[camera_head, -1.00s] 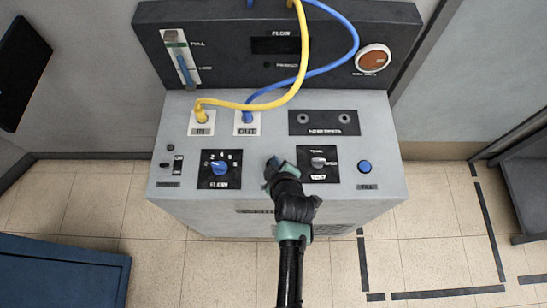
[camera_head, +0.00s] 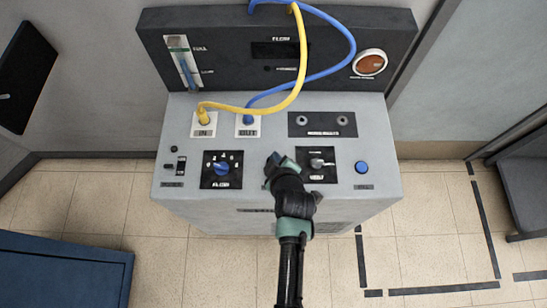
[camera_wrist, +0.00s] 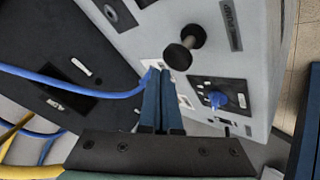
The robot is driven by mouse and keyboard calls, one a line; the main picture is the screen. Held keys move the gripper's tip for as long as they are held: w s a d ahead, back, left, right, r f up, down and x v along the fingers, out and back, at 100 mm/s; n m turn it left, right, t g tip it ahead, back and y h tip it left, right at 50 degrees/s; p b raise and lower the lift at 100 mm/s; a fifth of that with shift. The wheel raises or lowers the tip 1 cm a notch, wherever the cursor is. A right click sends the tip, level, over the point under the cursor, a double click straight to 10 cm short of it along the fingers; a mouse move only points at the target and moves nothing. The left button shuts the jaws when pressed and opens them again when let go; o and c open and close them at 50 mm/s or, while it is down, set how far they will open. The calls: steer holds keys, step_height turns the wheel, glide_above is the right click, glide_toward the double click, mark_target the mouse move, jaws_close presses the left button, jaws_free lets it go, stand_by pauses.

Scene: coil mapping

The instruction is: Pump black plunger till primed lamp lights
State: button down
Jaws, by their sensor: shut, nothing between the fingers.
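In the head view my arm hides the plunger. In the head view my gripper (camera_head: 276,161) is over the front middle of the panel. The small primed lamp (camera_head: 268,69) under the display looks dark.
A blue flow knob (camera_head: 221,169) is left of my gripper, a selector (camera_head: 317,163) and blue button (camera_head: 361,168) are right. Yellow (camera_head: 285,99) and blue (camera_head: 330,68) hoses loop above the panel. A blue cabinet (camera_head: 62,280) stands at lower left.

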step_height(320, 180, up, 5)
steer(key=p, duration=0.4)
steer(key=shift+r, duration=0.1)
stand_by(0.9)
